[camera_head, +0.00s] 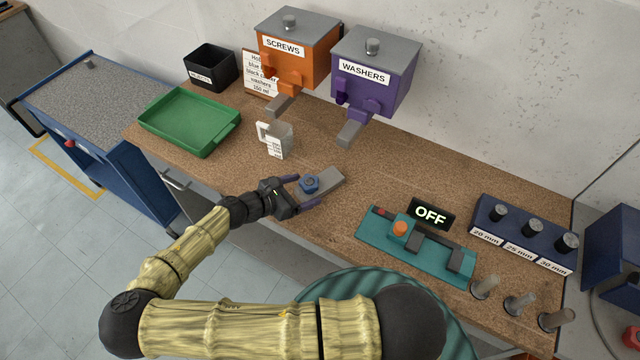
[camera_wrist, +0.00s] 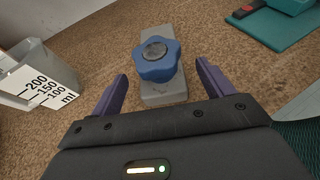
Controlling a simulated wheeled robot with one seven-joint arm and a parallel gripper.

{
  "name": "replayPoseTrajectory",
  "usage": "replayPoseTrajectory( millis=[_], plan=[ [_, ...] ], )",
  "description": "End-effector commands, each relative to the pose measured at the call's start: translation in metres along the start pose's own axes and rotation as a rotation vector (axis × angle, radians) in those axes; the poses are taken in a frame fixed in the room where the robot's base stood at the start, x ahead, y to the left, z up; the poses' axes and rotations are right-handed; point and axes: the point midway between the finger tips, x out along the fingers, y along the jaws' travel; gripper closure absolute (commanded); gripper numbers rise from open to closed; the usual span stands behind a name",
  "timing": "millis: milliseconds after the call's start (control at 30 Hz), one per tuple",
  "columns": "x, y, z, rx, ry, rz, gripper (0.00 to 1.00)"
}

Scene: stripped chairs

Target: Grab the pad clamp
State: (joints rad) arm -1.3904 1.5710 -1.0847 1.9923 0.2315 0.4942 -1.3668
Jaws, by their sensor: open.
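What looks like the pad clamp is a blue lobed knob (camera_head: 309,183) with a grey top, on a flat grey bar (camera_head: 330,180) lying on the workbench. In the wrist view the knob (camera_wrist: 156,60) stands just ahead of my gripper, near the line between its fingertips, with the grey bar (camera_wrist: 163,95) running beneath it. My gripper (camera_head: 302,191) is open and empty. Its two purple fingers lie to either side of the knob, and I see a gap on both sides. The bar's near end shows between the fingers.
A clear measuring cup (camera_head: 275,138) stands close behind the gripper, at left in the wrist view. A teal fixture (camera_head: 415,250) with an OFF sign (camera_head: 430,214) lies to the right. A green tray (camera_head: 190,120) and orange (camera_head: 298,50) and purple (camera_head: 372,75) dispensers stand farther back.

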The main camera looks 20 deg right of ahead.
Motion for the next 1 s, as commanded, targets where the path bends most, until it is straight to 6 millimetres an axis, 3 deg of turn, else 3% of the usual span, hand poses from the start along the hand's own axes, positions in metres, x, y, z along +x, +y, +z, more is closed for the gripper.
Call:
replayPoseTrajectory(
  millis=[333,867,1000],
  plan=[
    [0.042,-0.001,0.002,0.0,0.0,-0.002,0.2],
    [0.043,-0.001,0.0,0.002,0.001,-0.001,0.2],
    [0.043,-0.001,0.0,0.002,0.001,-0.001,0.44]
  ],
)
